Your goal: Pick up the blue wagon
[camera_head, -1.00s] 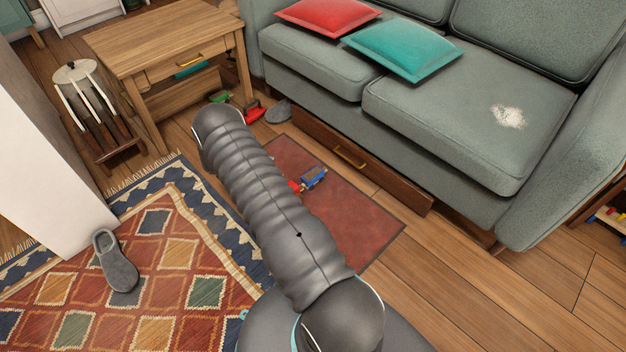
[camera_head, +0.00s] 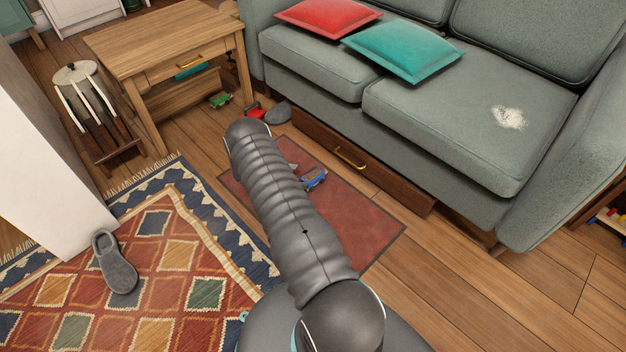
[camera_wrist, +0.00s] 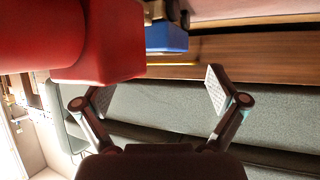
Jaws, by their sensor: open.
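The blue wagon (camera_head: 315,178) sits on the dark red mat in front of the sofa, just right of my arm in the head view. In the wrist view a blue block (camera_wrist: 166,38), likely part of it, shows at the top with dark parts above it. A large red block (camera_wrist: 100,48) is close to the camera at the upper left, partly over the left finger's side. My gripper (camera_wrist: 160,94) is open with nothing between its fingertips. In the head view my arm hides most of the gripper.
The dark red mat (camera_head: 365,225) lies before the sofa (camera_head: 450,125) and its low drawer (camera_head: 375,170). A green toy (camera_head: 220,101), a red toy (camera_head: 256,111) and a grey slipper (camera_head: 279,115) lie near the wooden side table (camera_head: 165,45). Bare floor is clear at lower right.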

